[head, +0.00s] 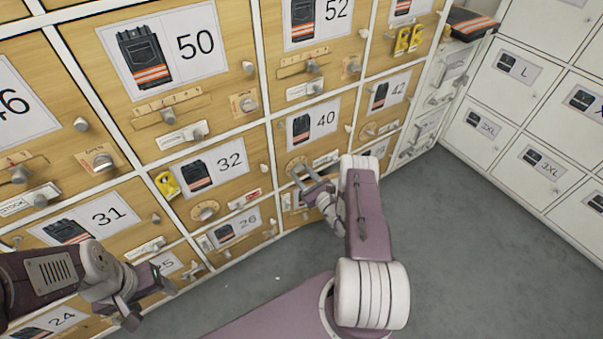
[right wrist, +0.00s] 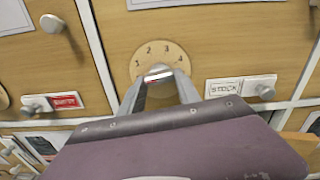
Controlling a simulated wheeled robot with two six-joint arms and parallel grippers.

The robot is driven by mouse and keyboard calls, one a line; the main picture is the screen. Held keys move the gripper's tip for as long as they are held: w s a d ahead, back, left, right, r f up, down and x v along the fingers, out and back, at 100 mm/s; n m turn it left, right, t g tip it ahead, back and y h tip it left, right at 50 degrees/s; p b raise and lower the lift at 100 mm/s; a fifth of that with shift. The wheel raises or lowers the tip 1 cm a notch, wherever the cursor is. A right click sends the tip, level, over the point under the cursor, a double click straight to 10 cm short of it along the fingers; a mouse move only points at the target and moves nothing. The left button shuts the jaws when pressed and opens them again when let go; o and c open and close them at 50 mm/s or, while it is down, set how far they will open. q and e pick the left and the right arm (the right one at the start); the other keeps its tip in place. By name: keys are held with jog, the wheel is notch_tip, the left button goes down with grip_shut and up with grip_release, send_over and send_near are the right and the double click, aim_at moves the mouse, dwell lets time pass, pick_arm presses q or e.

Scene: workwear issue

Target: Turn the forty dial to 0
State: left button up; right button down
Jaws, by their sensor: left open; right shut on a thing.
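The forty dial (head: 295,163) is a round wooden plate below the 40 label (head: 313,122) in the head view. In the right wrist view, the dial (right wrist: 149,50) shows the numbers 1, 2, 3 and 4 around a pale metal knob (right wrist: 158,70). A small red mark shows at the knob's lower left; the dial's lower part is hidden by my gripper. My right gripper (head: 303,177) is shut on the knob, with its fingers (right wrist: 160,82) on either side of it. My left gripper (head: 146,297) is open and empty, low at the left.
A STOCK slider tag (right wrist: 226,87) is right of the dial, and a red tag (right wrist: 66,101) is at left. Another round dial (head: 205,210) is under the 32 label. White lockers (head: 500,80) stand at right. The grey floor (head: 440,230) is clear.

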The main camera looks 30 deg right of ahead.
jog(key=shift+n, duration=0.3)
dwell(0.4)
jog(key=c, duration=0.9)
grip_release()
jog(key=shift+o, duration=0.2)
jog(key=s+p, duration=0.3)
jog(key=s, duration=0.6)
jog(key=shift+d, duration=0.35)
